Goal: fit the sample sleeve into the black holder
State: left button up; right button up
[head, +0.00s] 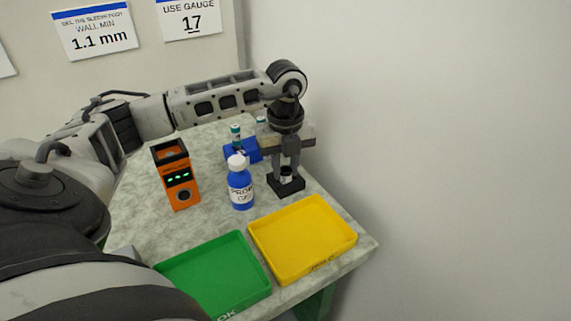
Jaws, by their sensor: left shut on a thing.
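My left gripper (286,164) points straight down at the right side of the table and is shut on the sample sleeve (286,175), a small dark piece with a pale band. The sleeve is right at the black holder (286,188), a small square block on the table. The fingers cover part of the sleeve. I cannot tell whether the sleeve is seated in the holder or only just above its opening. My right gripper is not in view.
A blue bottle with a white cap (241,190) stands just left of the holder. An orange device with green lights (178,177) is further left. Yellow (318,269) and green (172,268) trays lie in front. A blue rack (232,153) with vials stands behind.

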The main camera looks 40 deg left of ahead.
pick_arm(q)
jog(key=shift+f, duration=0.1)
jog(key=o, duration=0.9)
jog(key=shift+o, duration=0.2)
notch_tip(320, 180, up, 12)
jog(key=shift+r, duration=0.2)
